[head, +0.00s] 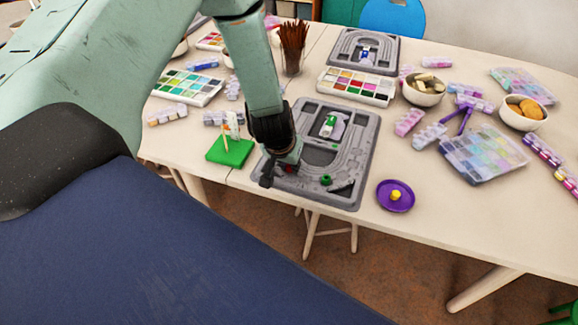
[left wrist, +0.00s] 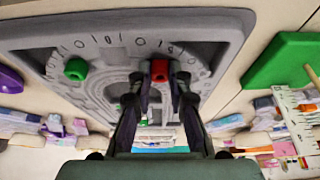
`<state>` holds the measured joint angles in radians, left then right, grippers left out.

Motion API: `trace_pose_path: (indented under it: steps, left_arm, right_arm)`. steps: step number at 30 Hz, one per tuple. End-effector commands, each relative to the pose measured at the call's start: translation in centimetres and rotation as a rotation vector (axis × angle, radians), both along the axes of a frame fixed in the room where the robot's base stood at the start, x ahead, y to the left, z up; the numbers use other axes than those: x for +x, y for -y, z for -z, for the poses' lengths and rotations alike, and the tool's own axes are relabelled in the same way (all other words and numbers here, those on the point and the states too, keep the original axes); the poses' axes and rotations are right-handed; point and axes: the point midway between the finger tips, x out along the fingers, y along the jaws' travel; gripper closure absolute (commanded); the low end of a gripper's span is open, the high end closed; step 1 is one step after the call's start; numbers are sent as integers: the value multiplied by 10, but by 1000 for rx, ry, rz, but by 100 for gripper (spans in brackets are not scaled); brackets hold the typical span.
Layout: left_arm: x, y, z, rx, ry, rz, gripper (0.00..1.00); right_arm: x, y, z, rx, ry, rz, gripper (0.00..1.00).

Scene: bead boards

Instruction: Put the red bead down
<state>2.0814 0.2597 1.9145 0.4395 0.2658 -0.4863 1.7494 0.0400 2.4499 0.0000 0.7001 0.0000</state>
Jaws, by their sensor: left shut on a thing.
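The red bead (left wrist: 159,71) is between the fingertips of my left gripper (left wrist: 157,88) in the left wrist view. In the head view my left gripper (head: 279,172) points down at the near left part of the grey bead board (head: 346,194), with a bit of the red bead (head: 289,168) showing. The bead is close to the board's surface; I cannot tell whether it touches. A green bead (head: 326,180) sits on the board to the right; it also shows in the left wrist view (left wrist: 76,69). My right gripper is not in view.
A green block with upright pegs (head: 230,151) stands just left of the board. A purple dish (head: 383,193) with a yellow bead (head: 396,195) is to the right. A paint-coloured bead tray (head: 358,98) and a second grey board (head: 388,47) lie behind.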

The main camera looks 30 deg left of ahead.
Motion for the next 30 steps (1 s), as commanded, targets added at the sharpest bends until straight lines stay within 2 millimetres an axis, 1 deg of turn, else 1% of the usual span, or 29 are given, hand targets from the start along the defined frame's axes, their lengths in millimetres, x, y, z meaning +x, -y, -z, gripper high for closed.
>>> trace_pose_path:
  steps: [4, 20, 21, 28, 30]
  left_arm:
    - [0, 0, -1, 0, 0, 0, 90]
    - [-2, 0, 13, -2, -6, -1, 90]
    - [-3, 0, 13, -2, -8, -1, 80]
    - [-4, 1, 14, -4, -12, -1, 61]
    - [-5, 1, 15, -4, -13, -1, 60]
  right_arm:
    - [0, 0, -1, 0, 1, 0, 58]
    - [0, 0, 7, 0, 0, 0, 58]
    - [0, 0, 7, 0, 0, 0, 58]
    - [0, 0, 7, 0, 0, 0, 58]
    - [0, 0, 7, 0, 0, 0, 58]
